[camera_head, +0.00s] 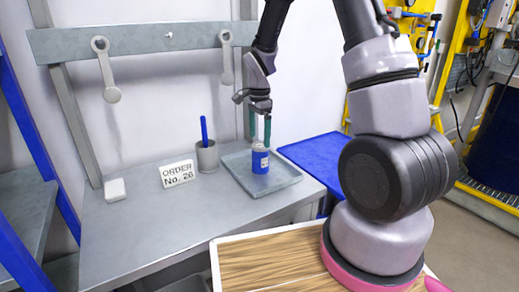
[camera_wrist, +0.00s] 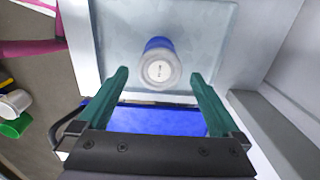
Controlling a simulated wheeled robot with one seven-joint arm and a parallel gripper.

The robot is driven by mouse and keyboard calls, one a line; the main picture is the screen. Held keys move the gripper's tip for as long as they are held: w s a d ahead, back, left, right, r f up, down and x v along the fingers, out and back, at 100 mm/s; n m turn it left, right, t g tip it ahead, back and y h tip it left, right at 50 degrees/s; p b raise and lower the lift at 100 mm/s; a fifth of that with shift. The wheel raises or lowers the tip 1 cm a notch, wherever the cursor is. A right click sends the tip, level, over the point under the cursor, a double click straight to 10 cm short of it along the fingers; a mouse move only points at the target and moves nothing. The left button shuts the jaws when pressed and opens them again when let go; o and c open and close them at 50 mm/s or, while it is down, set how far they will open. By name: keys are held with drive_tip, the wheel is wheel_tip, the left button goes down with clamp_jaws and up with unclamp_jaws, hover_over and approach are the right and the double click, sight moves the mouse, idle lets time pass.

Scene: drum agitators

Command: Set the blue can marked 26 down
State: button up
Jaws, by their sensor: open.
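The blue can (camera_head: 260,160) stands upright on a grey metal tray (camera_head: 285,184) on the bench. It has a light top and a pale label whose number is too small to read. In the wrist view the can (camera_wrist: 159,65) shows from above, its pale round lid facing the camera. My gripper (camera_head: 260,128) is open just above the can, its green fingers pointing down. In the wrist view the fingers (camera_wrist: 161,78) are spread to either side of the can with gaps between, and hold nothing.
A small white block (camera_head: 115,190) lies further left. A blue surface (camera_head: 318,158) lies right of the tray. Bench space in front is clear.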

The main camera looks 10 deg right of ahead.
wheel_tip(320, 180, up, 2)
drive_tip(key=s+d+r+n+t, duration=0.2)
drive_tip(key=s+r, duration=0.1)
drive_tip(key=r, duration=0.7)
drive_tip(key=s+d+r+n+t+y, duration=0.1)
drive_tip(key=s+r+n, duration=0.3)
drive_tip(key=s+r, duration=0.4)
drive_tip(key=s+d+r+n+t+y, duration=0.1)
drive_tip(key=s+d+r+n+t, duration=0.1)
drive_tip(key=s+r+n+t, duration=0.2)
drive_tip(key=s+r, duration=0.3)
drive_tip(key=s, duration=0.4)
drive_tip(key=shift+s+d+r, duration=0.2)
drive_tip(key=shift+d+r, duration=0.15)
drive_tip(key=shift+r, duration=0.05)
